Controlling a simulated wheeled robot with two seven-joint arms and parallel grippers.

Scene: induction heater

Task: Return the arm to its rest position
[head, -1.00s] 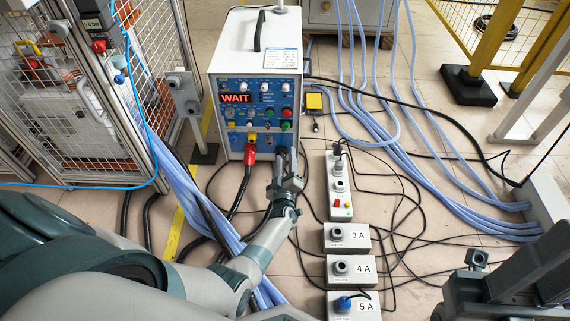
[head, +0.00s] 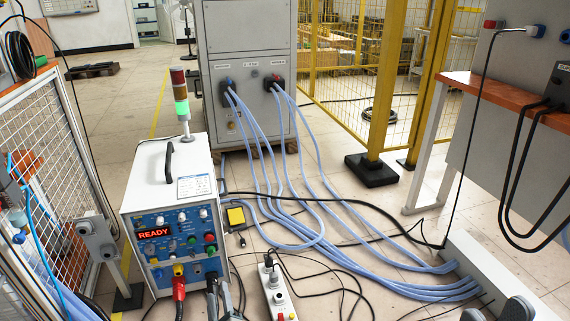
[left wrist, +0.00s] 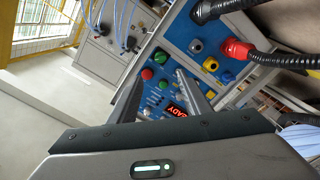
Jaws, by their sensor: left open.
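The white induction heater (head: 150,195) stands at the left of the head view. Its blue front panel has knobs and buttons, and its display (head: 155,232) reads READY. My left gripper (head: 220,290) is at the bottom edge of the head view, in front of the heater's lower right front, with most of its arm out of frame. In the left wrist view my left gripper (left wrist: 160,78) is open, with nothing between its fingers. The panel appears sideways beyond them. A red plug (left wrist: 237,49) and a black plug (left wrist: 203,12) sit in the panel.
Blue hoses (head: 290,170) run from a grey cabinet (head: 246,50) across the floor. A socket strip (head: 274,290) lies right of my gripper. A mesh fence (head: 50,150) stands left.

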